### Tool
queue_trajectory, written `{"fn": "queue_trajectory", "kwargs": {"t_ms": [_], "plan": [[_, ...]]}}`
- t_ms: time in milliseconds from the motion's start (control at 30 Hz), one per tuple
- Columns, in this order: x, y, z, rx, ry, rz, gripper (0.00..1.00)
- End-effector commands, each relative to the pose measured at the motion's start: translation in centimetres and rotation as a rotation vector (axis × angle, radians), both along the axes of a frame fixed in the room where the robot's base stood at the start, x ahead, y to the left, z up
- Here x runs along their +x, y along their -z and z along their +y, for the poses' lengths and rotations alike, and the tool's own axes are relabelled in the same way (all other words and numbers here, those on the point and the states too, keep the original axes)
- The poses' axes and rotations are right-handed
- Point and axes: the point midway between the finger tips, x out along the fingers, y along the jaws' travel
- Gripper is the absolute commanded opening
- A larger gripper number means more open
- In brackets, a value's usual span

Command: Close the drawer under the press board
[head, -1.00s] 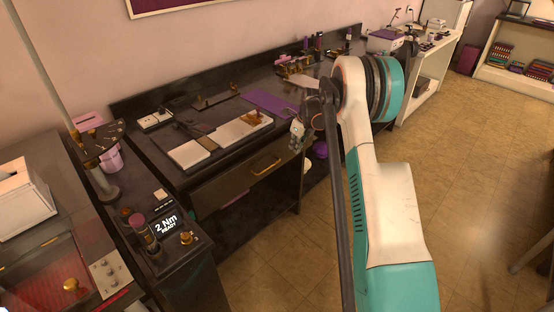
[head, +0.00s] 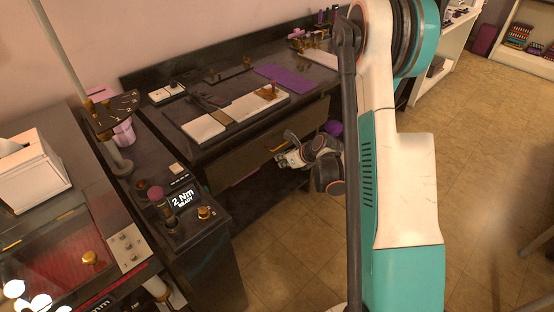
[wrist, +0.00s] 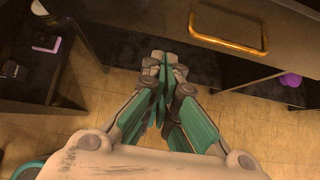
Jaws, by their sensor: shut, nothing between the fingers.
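The press board (head: 253,104), white with a brown strip, lies on the dark bench top. The dark drawer (head: 237,164) is below it, with a brass bar handle (head: 279,147) on its front. How far the drawer stands out is hard to tell from the head view. My gripper (head: 284,158) is low in front of the drawer, near the handle. In the wrist view my gripper (wrist: 162,62) is shut and empty over the floor. The drawer front (wrist: 275,18) and its handle (wrist: 228,33) are up and to the right of the fingertips, apart from them.
A dark side cabinet with a "2 Nm READY" display (head: 185,198) stands left of the bench. A purple mat (head: 286,79) lies on the bench top. Purple items (wrist: 290,79) sit under the bench. The tiled floor (head: 290,250) in front is open.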

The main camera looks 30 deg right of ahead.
Motion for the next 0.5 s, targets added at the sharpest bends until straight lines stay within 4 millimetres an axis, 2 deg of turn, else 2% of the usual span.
{"fn": "queue_trajectory", "kwargs": {"t_ms": [100, 400, 500], "plan": [[1.6, 1.9, 0.6, -0.001, -0.004, 0.000, 0.00], [5.6, 6.1, 1.8, 0.000, -0.003, 0.001, 0.00], [7.0, 6.0, 2.3, -0.001, -0.002, 0.001, 0.00]]}}
